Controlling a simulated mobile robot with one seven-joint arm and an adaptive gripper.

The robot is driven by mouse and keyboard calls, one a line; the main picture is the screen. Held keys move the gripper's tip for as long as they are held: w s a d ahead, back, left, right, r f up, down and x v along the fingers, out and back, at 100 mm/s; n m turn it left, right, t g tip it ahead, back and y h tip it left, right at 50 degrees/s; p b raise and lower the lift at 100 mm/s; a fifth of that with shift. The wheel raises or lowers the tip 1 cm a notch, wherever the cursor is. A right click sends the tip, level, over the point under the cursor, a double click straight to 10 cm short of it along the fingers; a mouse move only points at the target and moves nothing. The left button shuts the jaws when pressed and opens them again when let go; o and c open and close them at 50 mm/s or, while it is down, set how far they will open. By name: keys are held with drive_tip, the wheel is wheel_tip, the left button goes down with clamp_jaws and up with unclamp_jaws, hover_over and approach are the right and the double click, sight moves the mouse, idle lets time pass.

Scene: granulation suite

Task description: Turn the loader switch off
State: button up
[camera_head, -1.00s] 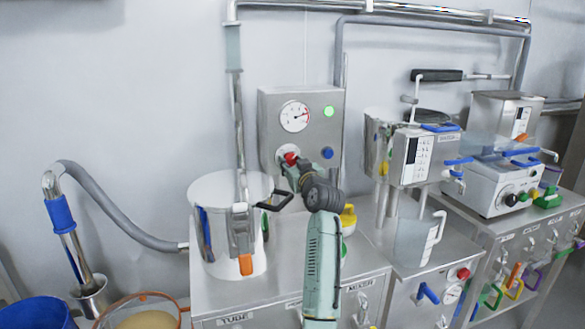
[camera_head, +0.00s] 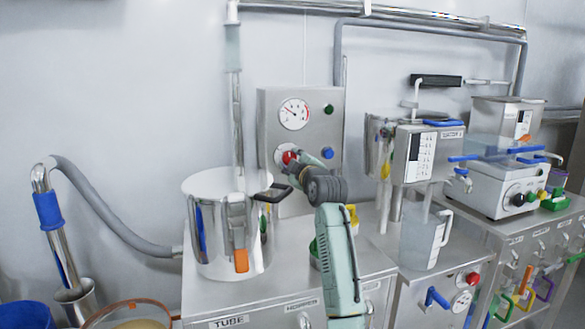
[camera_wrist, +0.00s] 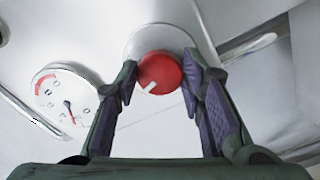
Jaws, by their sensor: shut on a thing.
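The grey control box (camera_head: 274,103) on the wall carries a round gauge (camera_head: 294,114), a dark green lamp (camera_head: 328,109), a blue button (camera_head: 327,152) and a red knob switch (camera_head: 287,156). The lamp is unlit, and the gauge needle points to the upper left. In the wrist view, the red knob (camera_wrist: 160,73) sits on a pale round plate, its white mark pointing to the lower left. My gripper (camera_wrist: 159,66) is shut on the knob, one finger on each side. In the head view, my gripper partly hides the knob.
A steel pot (camera_head: 219,245) with a black handle stands left of my arm on the cabinet. A clear jug (camera_head: 420,242) and a steel unit (camera_head: 418,150) are at right. A grey hose (camera_head: 105,215) runs along the left wall. Pipes run overhead.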

drive_tip(key=n+b, duration=0.1)
drive_tip(key=n, duration=0.5)
idle(0.7)
drive_tip(key=o, duration=1.1)
drive_tip(key=shift+o, duration=0.2)
drive_tip(key=v, duration=1.2)
drive_tip(key=shift+r, duration=0.1)
